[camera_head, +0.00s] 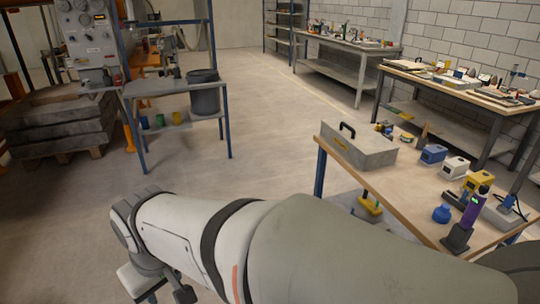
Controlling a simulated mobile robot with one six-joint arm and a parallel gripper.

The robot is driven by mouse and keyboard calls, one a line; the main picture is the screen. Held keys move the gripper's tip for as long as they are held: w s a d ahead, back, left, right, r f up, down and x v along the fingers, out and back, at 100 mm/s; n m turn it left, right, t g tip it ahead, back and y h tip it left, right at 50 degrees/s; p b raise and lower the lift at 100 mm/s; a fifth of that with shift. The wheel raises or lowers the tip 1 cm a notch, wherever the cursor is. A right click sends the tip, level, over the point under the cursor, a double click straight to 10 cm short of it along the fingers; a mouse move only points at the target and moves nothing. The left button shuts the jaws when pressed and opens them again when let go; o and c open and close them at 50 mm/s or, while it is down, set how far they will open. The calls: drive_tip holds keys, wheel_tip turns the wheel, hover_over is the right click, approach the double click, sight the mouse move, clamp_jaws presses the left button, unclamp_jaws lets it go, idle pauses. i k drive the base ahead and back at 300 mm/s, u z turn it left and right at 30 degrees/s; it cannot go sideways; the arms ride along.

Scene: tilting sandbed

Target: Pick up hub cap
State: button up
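I cannot make out a hub cap anywhere in the head view; if it is among the small items on the benches, it is too small to tell. My arm crosses the bottom of the view from the lower right to the left. It bends down at its left end and runs out of the bottom edge. My gripper does not show, so its state and anything it holds are hidden.
A wooden-topped bench (407,192) at right carries a grey case (358,146), small coloured machines and a purple device (473,208). Cluttered benches (390,68) line the brick wall. A blue-framed table (149,87) holds a dark bucket (204,93). The middle floor (270,130) is clear.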

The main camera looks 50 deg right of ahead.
sight(441, 214)
drive_tip(key=i, duration=0.8)
drive_tip(key=z, duration=3.95)
drive_tip(key=i, duration=1.5)
drive_tip(key=u, duration=0.05)
